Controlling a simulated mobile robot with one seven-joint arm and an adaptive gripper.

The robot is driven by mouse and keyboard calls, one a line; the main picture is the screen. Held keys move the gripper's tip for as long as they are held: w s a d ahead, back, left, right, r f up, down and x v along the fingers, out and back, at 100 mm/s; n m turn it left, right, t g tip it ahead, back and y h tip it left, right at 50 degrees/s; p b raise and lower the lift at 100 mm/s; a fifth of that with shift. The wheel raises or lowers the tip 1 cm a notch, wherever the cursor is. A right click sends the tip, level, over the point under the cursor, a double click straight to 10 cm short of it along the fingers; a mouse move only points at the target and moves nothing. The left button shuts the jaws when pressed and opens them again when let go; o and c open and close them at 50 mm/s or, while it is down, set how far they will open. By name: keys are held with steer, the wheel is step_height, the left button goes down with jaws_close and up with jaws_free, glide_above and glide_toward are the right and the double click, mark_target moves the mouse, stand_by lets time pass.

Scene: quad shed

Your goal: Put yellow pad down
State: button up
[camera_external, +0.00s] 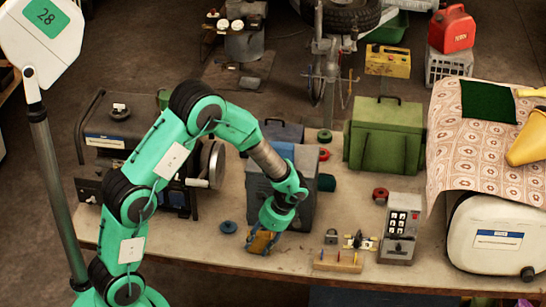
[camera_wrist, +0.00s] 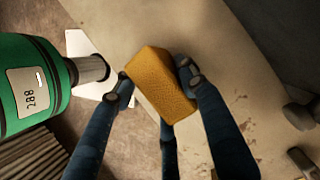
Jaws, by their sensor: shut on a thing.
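The yellow pad is a small orange-yellow block with a rough surface. In the wrist view the yellow pad (camera_wrist: 163,86) sits between the blue fingers of my gripper (camera_wrist: 156,79), one finger pressed on each side. In the external view my gripper (camera_external: 264,234) points down near the front edge of the workbench, and the pad (camera_external: 262,242) shows at its tip. I cannot tell from these views whether the pad touches the bench top.
The workbench (camera_external: 345,205) has a blue disc (camera_external: 228,227) left of my gripper. A grey box stands behind. Bare bench lies between; its front edge is close.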

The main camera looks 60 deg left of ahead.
steer(key=shift+f, duration=0.1)
steer(key=o, duration=0.8)
steer(key=shift+c, duration=0.2)
steer(key=p+v, duration=0.3)
steer(key=v, duration=0.9)
steer(key=shift+r, duration=0.2)
